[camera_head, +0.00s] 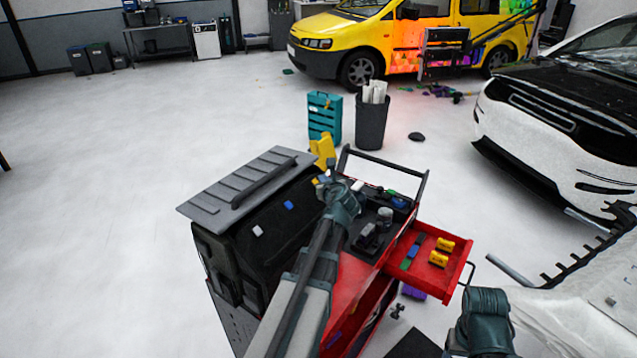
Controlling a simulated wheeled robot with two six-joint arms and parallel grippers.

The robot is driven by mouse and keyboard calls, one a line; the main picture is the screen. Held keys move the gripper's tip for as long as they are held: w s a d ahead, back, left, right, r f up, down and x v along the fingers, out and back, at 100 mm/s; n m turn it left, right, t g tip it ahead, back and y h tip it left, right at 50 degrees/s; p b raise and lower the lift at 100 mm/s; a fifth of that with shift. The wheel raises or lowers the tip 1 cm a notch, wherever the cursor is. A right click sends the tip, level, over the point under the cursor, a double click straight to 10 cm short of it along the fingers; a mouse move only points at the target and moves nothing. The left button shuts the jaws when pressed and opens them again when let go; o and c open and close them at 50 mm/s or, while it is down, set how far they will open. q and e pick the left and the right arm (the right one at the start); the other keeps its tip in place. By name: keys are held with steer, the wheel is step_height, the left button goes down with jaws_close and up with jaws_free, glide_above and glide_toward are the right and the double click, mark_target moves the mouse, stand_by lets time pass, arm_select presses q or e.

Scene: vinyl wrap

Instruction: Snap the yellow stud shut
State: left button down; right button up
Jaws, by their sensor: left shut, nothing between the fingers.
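A black case (255,235) stands beside the red cart, with a grey ribbed top piece (245,185). Along its sloping side are small coloured spots: a white one (258,230), a blue one (288,205) and a small yellow one (316,181), which may be the yellow stud. My left gripper (328,181) is shut and empty at the case's upper right end, close beside the yellow spot. I cannot tell whether it touches it, or whether the stud is closed. My right arm shows at the lower right; its fingers are out of view.
The red cart (345,290) has an open drawer (455,268) with yellow, green and blue pieces. Behind stand a teal crate (324,118), a dark bin (371,125) and a yellow floor sign (323,150). A white car (560,150) is at right. Floor at left is clear.

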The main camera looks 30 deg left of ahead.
arm_select(q)
steer(key=shift+f, duration=0.15)
stand_by(0.6)
steer(key=shift+a+f+b, duration=0.35)
steer(key=shift+b, duration=0.15)
steer(key=shift+a+f+b, duration=0.35)
steer(key=shift+f+b, duration=0.05)
steer(key=shift+b, duration=0.05)
stand_by(0.7)
stand_by(0.3)
steer(key=shift+d+r+p, duration=0.65)
steer(key=shift+r+p, duration=0.05)
steer(key=shift+p, duration=0.05)
steer(key=d+r+p, duration=0.1)
steer(key=r+p, duration=0.1)
steer(key=d+r+p, duration=0.1)
steer(key=d+p, duration=0.1)
steer(key=shift+s+d+r, duration=0.1)
steer(key=shift+r, duration=0.3)
